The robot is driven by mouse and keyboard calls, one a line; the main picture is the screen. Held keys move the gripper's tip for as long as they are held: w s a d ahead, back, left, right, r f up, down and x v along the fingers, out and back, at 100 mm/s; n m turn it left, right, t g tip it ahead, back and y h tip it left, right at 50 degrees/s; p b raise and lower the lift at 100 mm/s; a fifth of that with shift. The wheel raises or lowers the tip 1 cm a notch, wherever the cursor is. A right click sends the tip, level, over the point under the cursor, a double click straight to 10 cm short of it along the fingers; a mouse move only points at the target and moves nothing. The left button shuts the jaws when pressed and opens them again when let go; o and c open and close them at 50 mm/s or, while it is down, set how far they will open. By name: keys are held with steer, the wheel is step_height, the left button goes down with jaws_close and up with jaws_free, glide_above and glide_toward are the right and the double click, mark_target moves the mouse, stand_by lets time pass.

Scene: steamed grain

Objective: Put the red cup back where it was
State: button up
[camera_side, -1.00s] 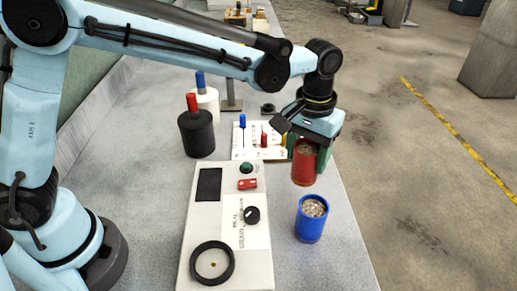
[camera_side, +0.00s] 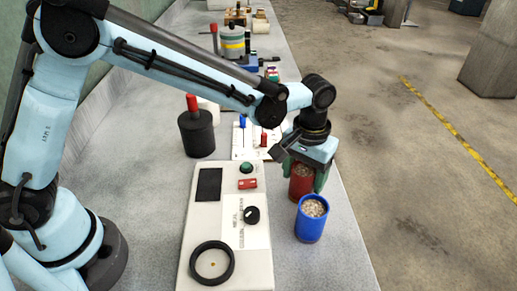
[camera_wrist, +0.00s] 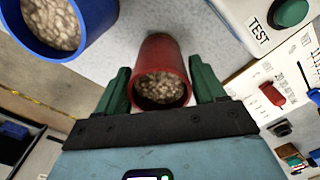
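The red cup (camera_side: 301,184) is upright, filled with pale brown grains, just behind the blue cup (camera_side: 311,222), which hides part of its lower side. My gripper (camera_side: 305,178) is shut on the red cup, with one dark green finger on each side. In the wrist view, the red cup (camera_wrist: 160,65) is between the fingers of my gripper (camera_wrist: 161,85), its open rim facing the camera. I cannot tell whether its base touches the bench. The blue cup also shows in the wrist view (camera_wrist: 20,40), beside the red cup and also filled with grains.
A white control box (camera_side: 205,225) with a green button and black dial stands left of the cups. Behind it are a white board (camera_side: 242,145) with levers and a black cylinder (camera_side: 197,133) with a red top. Bare bench (camera_side: 345,225) lies right of the cups, ending at an edge.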

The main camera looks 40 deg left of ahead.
steer(key=shift+o, duration=1.1)
steer(key=shift+r, duration=0.15)
step_height(320, 180, up, 11)
steer(key=s+a+r+t, duration=0.2)
steer(key=s+a, duration=0.1)
steer(key=a, duration=0.3)
steer(key=s+a+r+t, duration=0.1)
steer(key=s+a+t, duration=0.15)
steer(key=a, duration=0.35)
steer(key=s+a+f+m+t, duration=0.1)
steer(key=s+a+f+t, duration=0.1)
steer(key=s+a+f, duration=0.2)
steer(key=shift+s+a+t, duration=0.35)
steer(key=shift+s+a, duration=1.05)
steer(key=shift+a, duration=0.5)
